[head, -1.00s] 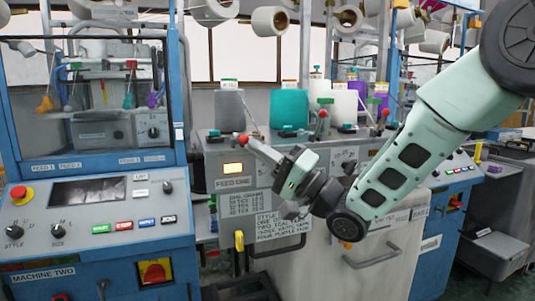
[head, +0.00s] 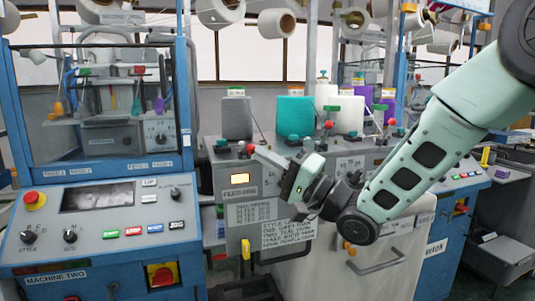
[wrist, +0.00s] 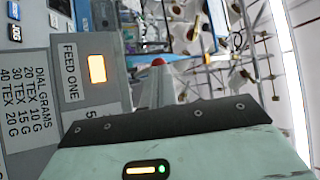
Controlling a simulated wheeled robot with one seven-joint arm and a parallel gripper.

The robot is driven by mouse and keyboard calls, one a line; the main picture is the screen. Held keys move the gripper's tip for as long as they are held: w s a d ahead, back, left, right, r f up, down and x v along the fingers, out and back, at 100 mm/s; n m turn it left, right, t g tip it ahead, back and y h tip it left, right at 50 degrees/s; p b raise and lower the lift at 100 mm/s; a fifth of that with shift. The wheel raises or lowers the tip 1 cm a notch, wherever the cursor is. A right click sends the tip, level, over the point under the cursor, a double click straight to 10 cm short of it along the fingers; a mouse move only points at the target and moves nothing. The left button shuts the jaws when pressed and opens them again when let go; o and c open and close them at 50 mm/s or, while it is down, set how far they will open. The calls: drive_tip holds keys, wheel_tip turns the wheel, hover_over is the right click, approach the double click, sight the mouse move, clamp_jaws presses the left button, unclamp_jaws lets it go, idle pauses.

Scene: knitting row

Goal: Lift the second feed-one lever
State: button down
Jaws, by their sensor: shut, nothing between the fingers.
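A red ball knob (head: 250,149) stands at the box's upper right edge. My gripper (head: 260,154) reaches in from the right, its fingers shut and empty, tips right by this knob. In the wrist view a red knob (wrist: 158,61) shows just beyond the shut fingers (wrist: 158,85). I cannot tell whether they touch, and the lever's shaft is mostly hidden. Which lever is the second is unclear.
More red knobs (head: 328,124) stand to the right, among yarn cones such as a teal one (head: 294,117) behind. A blue machine panel (head: 100,225) is at left. A grey cabinet with a handle (head: 375,262) lies below my arm.

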drive_tip(key=w+r+m+g+h+p, duration=0.2)
drive_tip(key=r+m+h+p, duration=0.3)
drive_tip(key=p, duration=1.4)
drive_tip(key=shift+w+a+r+m+h+p, duration=0.3)
drive_tip(key=shift+w+a+r+m, duration=0.1)
drive_tip(key=shift+w+a+r, duration=0.1)
